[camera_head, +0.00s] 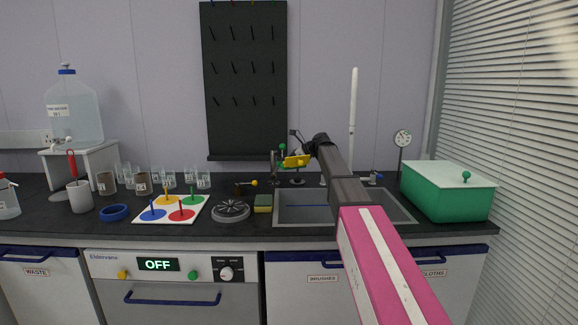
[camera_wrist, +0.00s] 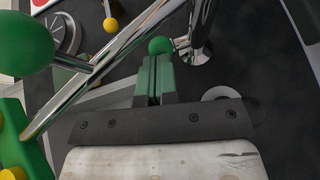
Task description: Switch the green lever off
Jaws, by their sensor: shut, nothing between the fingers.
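A green ball knob (camera_wrist: 160,46) shows just beyond my fingertips in the wrist view, beside an upright chrome fitting (camera_wrist: 195,52). A larger, closer green ball (camera_wrist: 25,42) on a metal stem is at the upper left. I cannot tell which green knob belongs to the green lever. My gripper (camera_wrist: 156,62) has green fingers that are shut and empty; whether they touch the knob is unclear. In the head view, a small green knob (camera_head: 282,147) stands behind the sink, close to my arm's yellow wrist part (camera_head: 296,161). My arm partly hides the area.
A chrome tube (camera_wrist: 110,65) crosses the wrist view diagonally, close to my fingers. The sink (camera_head: 300,213) lies below my arm. A green box (camera_head: 435,195) stands to the right.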

